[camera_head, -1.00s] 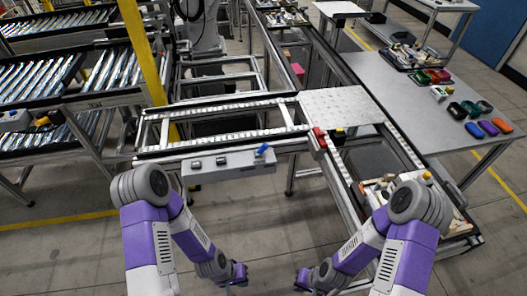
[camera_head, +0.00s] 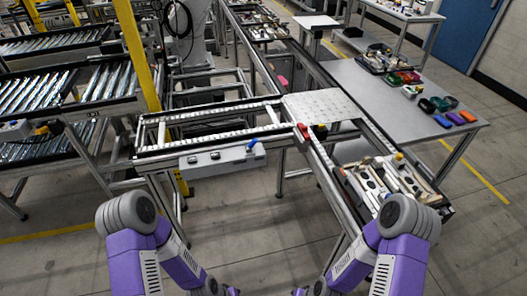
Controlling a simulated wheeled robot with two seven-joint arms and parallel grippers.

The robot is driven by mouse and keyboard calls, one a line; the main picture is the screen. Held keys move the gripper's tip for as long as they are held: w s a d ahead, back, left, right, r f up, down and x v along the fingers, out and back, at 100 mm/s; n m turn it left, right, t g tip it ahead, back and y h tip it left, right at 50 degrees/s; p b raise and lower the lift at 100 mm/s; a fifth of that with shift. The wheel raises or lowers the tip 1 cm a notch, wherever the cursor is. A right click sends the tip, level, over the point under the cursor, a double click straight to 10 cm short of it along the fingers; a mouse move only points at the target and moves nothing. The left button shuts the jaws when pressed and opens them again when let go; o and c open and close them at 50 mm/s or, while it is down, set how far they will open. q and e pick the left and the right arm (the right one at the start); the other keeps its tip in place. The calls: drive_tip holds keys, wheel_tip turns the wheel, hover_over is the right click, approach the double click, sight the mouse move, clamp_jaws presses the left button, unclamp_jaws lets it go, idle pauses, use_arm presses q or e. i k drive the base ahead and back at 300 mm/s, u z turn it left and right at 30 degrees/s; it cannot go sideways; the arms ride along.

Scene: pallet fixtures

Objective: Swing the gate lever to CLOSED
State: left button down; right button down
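A grey control box (camera_head: 222,161) is mounted on the near side of the conveyor frame, with dark knobs on its front. A small blue lever (camera_head: 252,143) sticks up at its right end. A red part (camera_head: 303,131) and a black-and-yellow part (camera_head: 320,130) sit at the conveyor corner. I cannot read any CLOSED label, and cannot tell for sure which part is the gate lever. My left gripper (camera_head: 231,291) and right gripper (camera_head: 300,291) are at the bottom edge, mostly cut off, well short of the box and touching nothing visible.
A perforated plate (camera_head: 320,106) lies at the conveyor corner. A tray of parts (camera_head: 437,202) sits on the right conveyor branch. A grey table (camera_head: 385,98) with coloured items stands at right. A yellow post (camera_head: 137,55) rises at left. The floor before the box is clear.

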sight(253, 143)
drive_tip(key=u, duration=0.4)
drive_tip(key=i, duration=0.65)
drive_tip(key=z, duration=1.5)
